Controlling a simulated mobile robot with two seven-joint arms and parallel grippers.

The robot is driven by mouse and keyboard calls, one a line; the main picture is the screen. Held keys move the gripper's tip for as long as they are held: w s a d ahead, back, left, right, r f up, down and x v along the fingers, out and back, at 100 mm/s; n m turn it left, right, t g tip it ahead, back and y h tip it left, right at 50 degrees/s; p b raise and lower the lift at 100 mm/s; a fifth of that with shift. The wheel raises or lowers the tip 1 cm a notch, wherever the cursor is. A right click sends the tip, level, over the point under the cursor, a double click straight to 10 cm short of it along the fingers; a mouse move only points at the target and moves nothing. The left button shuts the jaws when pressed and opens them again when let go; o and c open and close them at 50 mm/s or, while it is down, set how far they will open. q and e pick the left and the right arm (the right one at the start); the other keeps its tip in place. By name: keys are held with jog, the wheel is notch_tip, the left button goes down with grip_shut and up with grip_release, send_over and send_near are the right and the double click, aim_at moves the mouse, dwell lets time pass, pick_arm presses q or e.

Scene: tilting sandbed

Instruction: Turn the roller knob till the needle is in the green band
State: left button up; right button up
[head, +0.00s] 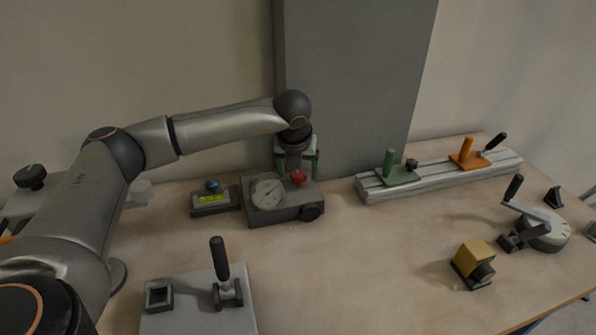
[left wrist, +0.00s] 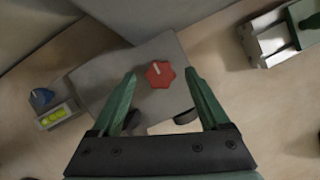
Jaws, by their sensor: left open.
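A grey box (head: 288,212) carries a round pale dial (head: 267,194) with a thin dark needle; a green band cannot be made out at this size. A red lobed knob (head: 298,177) sits on its top, and a black round knob (head: 312,212) on its front right. I cannot tell which is the roller knob. In the left wrist view the red knob (left wrist: 160,74) has a white mark and appears between my fingertips. My left gripper (head: 297,166) is open, pointing down over the red knob, with no visible contact. My right gripper is not in view.
A small display unit (head: 210,203) with a blue knob stands left of the box. A rail (head: 440,179) with green and orange slides lies right. A lever plate (head: 199,304), yellow block (head: 472,262) and crank dial (head: 544,231) stand nearer. The table centre is clear.

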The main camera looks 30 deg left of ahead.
pick_arm(q)
grip_shut()
dwell(0.7)
